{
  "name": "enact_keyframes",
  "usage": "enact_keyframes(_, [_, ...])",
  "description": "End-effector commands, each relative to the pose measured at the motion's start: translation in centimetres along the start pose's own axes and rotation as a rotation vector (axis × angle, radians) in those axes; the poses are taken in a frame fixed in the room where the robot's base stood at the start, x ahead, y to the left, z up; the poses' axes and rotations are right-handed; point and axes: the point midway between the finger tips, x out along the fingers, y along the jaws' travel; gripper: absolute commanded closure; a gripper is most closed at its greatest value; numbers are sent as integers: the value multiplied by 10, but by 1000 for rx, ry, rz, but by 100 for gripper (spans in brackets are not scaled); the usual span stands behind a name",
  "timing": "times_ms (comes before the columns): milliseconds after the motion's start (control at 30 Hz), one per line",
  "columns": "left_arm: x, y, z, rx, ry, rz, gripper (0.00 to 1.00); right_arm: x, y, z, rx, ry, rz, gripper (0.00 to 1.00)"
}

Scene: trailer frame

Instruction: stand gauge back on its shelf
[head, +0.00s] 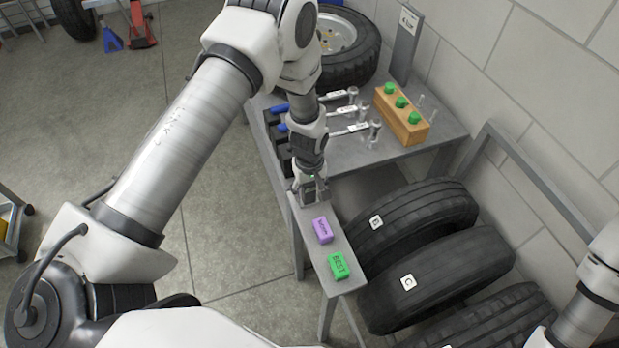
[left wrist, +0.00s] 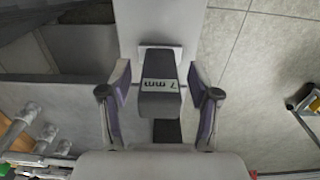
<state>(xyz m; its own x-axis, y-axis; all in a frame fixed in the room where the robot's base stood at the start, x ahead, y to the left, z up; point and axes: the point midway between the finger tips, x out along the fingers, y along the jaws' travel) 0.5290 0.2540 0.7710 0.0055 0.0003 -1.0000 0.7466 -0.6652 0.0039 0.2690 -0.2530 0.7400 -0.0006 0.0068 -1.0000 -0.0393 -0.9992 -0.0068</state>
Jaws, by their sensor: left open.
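The gauge (left wrist: 160,85) is a dark grey block with a "7 mm" label, seen in the left wrist view. It sits between the fingers of my left gripper (left wrist: 160,98), with a gap on each side. A pale plate shows at its far end. My left gripper (head: 312,192) is open over the near end of the work table, at the start of a narrow grey shelf (head: 343,238). In the head view I cannot make out the gauge behind the gripper. My right gripper is out of view.
A purple block (head: 322,230) and a green block marked "BEST" (head: 339,266) lie on the narrow shelf. Tyres (head: 435,270) stand to its right. Behind are chrome tools (head: 345,112), a wooden block (head: 402,115) with green caps, a wheel (head: 345,50) and a "4 bar" sign (head: 405,45).

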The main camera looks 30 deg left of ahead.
Motion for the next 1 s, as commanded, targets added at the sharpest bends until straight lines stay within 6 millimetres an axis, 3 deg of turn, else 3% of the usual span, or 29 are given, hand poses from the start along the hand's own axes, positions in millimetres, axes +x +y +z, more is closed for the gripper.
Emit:
enact_keyframes(300, [-77, 0, -1, 0, 2, 2, 38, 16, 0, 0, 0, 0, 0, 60])
enact_keyframes(433, [-91, 0, 0, 0, 1, 1, 38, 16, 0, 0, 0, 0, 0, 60])
enact_keyframes(567, [-93, -1, 0, 2, -1, -1, 38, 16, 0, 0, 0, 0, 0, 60])
enact_keyframes(667, [-74, -12, 11, 47, -8, -4, 38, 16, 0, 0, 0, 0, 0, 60])
enact_keyframes(767, [-30, -44, 41, 182, -21, -7, 38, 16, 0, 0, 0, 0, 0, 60])
enact_keyframes(900, [29, -118, 107, 467, -33, -4, 38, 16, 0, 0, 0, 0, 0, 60])
enact_keyframes(1000, [44, -163, 147, 648, -31, -2, 38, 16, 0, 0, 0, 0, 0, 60])
